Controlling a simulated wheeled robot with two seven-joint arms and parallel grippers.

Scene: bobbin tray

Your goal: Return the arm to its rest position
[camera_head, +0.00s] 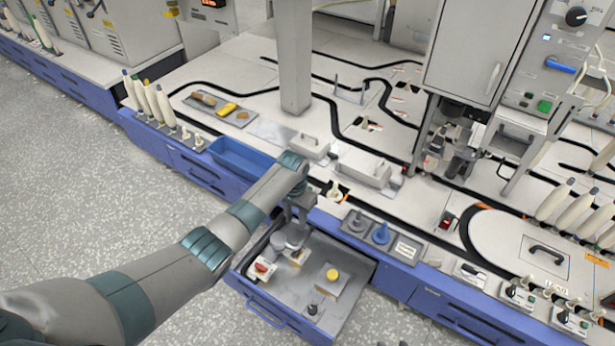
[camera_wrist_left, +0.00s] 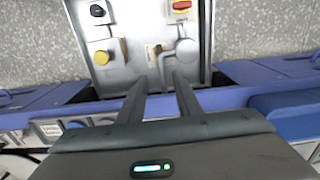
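My left arm (camera_head: 215,235) reaches in from the left, out over the blue bench edge, bent at the wrist. My left gripper (camera_head: 295,222) hangs fingers-down near the inner edge of an open grey drawer (camera_head: 345,298). In the left wrist view its two dark fingers (camera_wrist_left: 160,84) stand apart with nothing between them, so it is open and empty. The drawer also shows there ahead of the fingertips (camera_wrist_left: 138,75). My right gripper is in neither view.
The drawer holds a yellow knob (camera_head: 333,274), a red-topped part (camera_head: 262,267) and small grey parts. A grey post (camera_head: 295,60) rises behind. Floor is clear in front.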

